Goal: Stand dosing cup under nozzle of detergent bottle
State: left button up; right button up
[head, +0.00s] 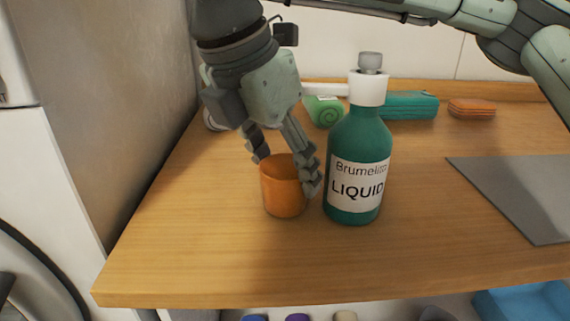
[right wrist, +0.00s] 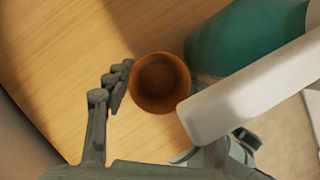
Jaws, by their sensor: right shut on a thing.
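The orange dosing cup (head: 284,190) is upright beside the left side of the green detergent bottle (head: 358,142). I cannot tell whether it touches the counter. My right gripper (head: 288,174) is shut on the cup, with one finger on each side. In the right wrist view I look down into the cup (right wrist: 160,84); one finger shows at its left, the other is mostly hidden. The bottle's white nozzle (head: 325,89) points left from its cap, higher than the cup. In the right wrist view the nozzle (right wrist: 255,92) ends over the cup's lower right rim. My left gripper is not in view.
A wooden counter (head: 220,255) holds everything. Behind stand a rolled green towel (head: 324,110), a teal folded cloth (head: 408,105) and an orange bar (head: 472,108). A grey mat (head: 520,190) lies at right. The front left of the counter is clear.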

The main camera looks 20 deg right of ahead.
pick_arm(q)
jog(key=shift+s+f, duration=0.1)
pick_arm(e)
jog(key=shift+f, duration=0.1)
jog(key=o, duration=0.9)
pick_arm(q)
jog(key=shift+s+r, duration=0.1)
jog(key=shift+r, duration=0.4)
pick_arm(e)
jog(key=shift+a+r, duration=0.15)
jog(key=shift+r, duration=0.35)
pick_arm(q)
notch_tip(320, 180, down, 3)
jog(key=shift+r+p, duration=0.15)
jog(key=shift+p, duration=0.2)
pick_arm(e)
jog(key=v, duration=1.1)
jog(key=shift+a, duration=0.1)
